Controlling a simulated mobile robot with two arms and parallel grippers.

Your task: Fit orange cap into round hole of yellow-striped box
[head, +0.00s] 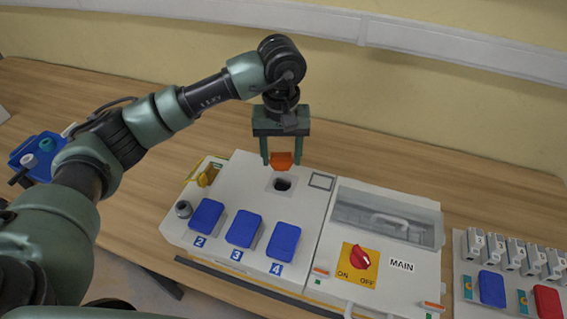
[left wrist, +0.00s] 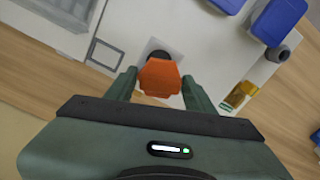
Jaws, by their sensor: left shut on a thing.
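My left gripper (head: 281,160) is shut on the orange cap (head: 281,161). It holds the cap above the box, just behind the dark round hole (head: 282,184). In the left wrist view the cap (left wrist: 160,77) sits between the two fingers, and part of the dark hole (left wrist: 159,56) shows just past it. The cap looks apart from the hole. The box (head: 228,175) is white, with a yellow-striped patch (head: 207,172) at its back left corner. My right gripper is not in view.
Blue covers (head: 244,229) numbered 2, 3 and 4 line the box front. A grey round socket (head: 183,209) stands at its left. To the right are a red switch (head: 361,255) and a clear-lidded section (head: 385,222). A blue tray (head: 38,152) is at far left.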

